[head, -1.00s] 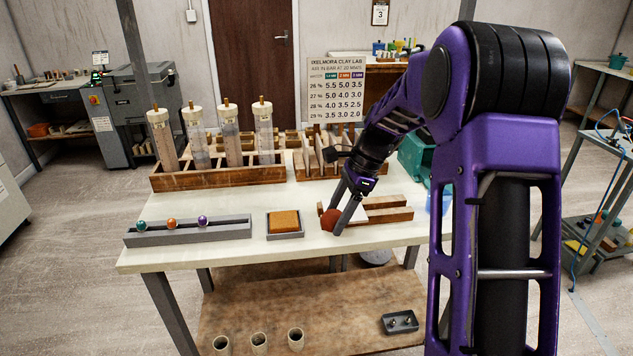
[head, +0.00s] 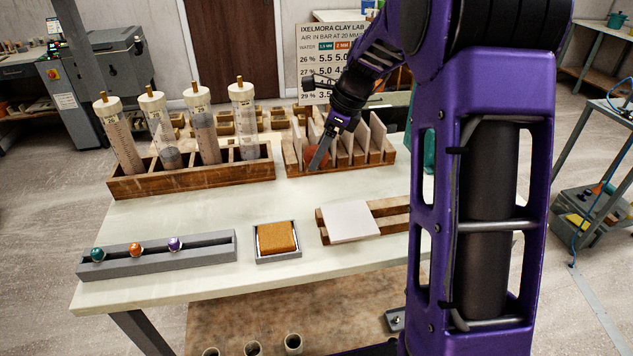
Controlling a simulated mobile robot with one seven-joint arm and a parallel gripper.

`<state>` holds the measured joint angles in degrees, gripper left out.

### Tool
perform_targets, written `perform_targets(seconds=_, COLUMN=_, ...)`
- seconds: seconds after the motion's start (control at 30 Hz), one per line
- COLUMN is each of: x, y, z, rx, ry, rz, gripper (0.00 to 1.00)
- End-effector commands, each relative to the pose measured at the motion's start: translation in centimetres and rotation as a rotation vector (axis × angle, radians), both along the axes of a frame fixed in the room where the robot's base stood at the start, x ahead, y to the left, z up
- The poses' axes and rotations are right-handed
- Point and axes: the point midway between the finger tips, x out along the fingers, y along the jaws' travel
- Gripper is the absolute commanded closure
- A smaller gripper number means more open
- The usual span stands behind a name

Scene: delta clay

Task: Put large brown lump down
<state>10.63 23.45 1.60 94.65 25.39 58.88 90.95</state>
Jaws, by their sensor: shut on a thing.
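The large brown lump (head: 315,154) is a reddish-brown ball held between the fingers of my gripper (head: 318,160). My gripper is shut on it and points down in front of the left end of the wooden rack (head: 350,170) at the back of the table. One finger hides part of the lump. I cannot tell whether the lump touches the rack or hangs in front of it.
Upright thin slabs (head: 377,136) stand in the rack. Left of it, a wooden crate (head: 190,183) holds several capped cylinders. A pale tile (head: 348,222) lies on wooden bars. An orange block sits in a grey tray (head: 278,257). A grey rail (head: 150,262) holds three balls. Bare tabletop (head: 220,212) lies between.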

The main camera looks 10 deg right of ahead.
Motion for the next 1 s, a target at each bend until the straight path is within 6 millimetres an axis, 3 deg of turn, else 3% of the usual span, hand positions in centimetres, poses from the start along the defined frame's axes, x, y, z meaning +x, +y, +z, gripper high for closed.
perform_targets(seconds=0.1, x=0.0, y=-0.1, z=-2.4, rx=0.001, ry=0.003, rz=-0.002, gripper=0.94)
perform_targets(seconds=0.33, x=0.0, y=0.0, z=-4.8, rx=0.001, ry=0.002, rz=0.0, gripper=0.94)
perform_targets(seconds=0.5, x=-0.1, y=0.0, z=-7.7, rx=0.001, ry=0.003, rz=0.0, gripper=0.94)
perform_targets(seconds=0.93, x=0.0, y=0.0, z=-8.6, rx=0.0, ry=0.0, rz=0.001, gripper=0.94)
perform_targets(seconds=0.97, x=0.0, y=0.0, z=-8.6, rx=0.0, ry=0.0, rz=0.001, gripper=0.27)
perform_targets(seconds=1.0, x=0.0, y=0.0, z=-8.6, rx=0.0, ry=0.0, rz=0.001, gripper=0.19)
